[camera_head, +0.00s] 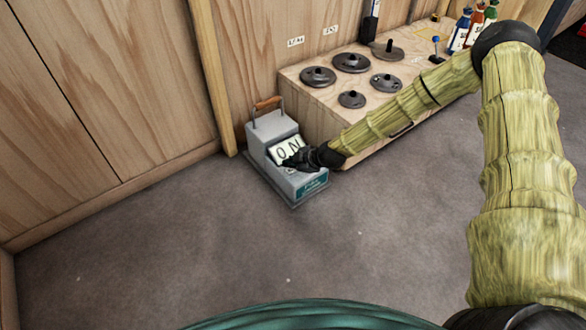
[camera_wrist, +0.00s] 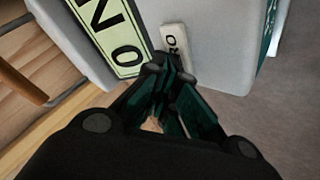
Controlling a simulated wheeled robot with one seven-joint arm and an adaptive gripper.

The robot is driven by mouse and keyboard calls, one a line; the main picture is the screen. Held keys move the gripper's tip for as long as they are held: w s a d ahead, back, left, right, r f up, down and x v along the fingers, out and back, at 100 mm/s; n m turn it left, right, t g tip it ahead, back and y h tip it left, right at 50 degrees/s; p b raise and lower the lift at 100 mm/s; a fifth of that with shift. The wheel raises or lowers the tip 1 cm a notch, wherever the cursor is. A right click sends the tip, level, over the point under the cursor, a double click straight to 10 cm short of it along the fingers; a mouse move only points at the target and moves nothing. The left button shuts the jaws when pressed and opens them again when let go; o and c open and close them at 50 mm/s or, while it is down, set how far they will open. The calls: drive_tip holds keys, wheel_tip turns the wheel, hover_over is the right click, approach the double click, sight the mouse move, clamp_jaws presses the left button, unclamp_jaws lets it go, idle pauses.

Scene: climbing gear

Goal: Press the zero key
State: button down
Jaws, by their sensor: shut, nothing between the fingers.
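A grey scale (camera_head: 271,133) stands on the floor by the wooden wall, with a pale display reading "0 N" (camera_head: 284,149). In the wrist view, the display (camera_wrist: 128,60) is upper left. Beside it is a small white key (camera_wrist: 173,33) on the grey housing; the letters "RO" show, and its near end is hidden by my fingertips. My gripper (camera_head: 291,163) is shut and empty, pointing at the front of the scale. In the wrist view, its fingertips (camera_wrist: 165,65) overlap the near end of the key; I cannot tell whether they touch it.
A wooden box (camera_head: 318,108) with several dark discs on top stands right of the scale, under my arm. A carrying handle (camera_head: 268,103) rises from the back of the scale. Several bottles (camera_head: 474,25) stand at the far right. The grey floor (camera_head: 150,250) in front is clear.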

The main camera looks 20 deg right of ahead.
sight(292, 170)
idle(0.5)
drive_tip(key=shift+r+p, duration=0.7)
drive_tip(key=shift+p, duration=0.05)
drive_tip(key=shift+r+p, duration=2.15)
drive_tip(key=shift+r, duration=0.4)
drive_tip(key=shift+f, duration=0.1)
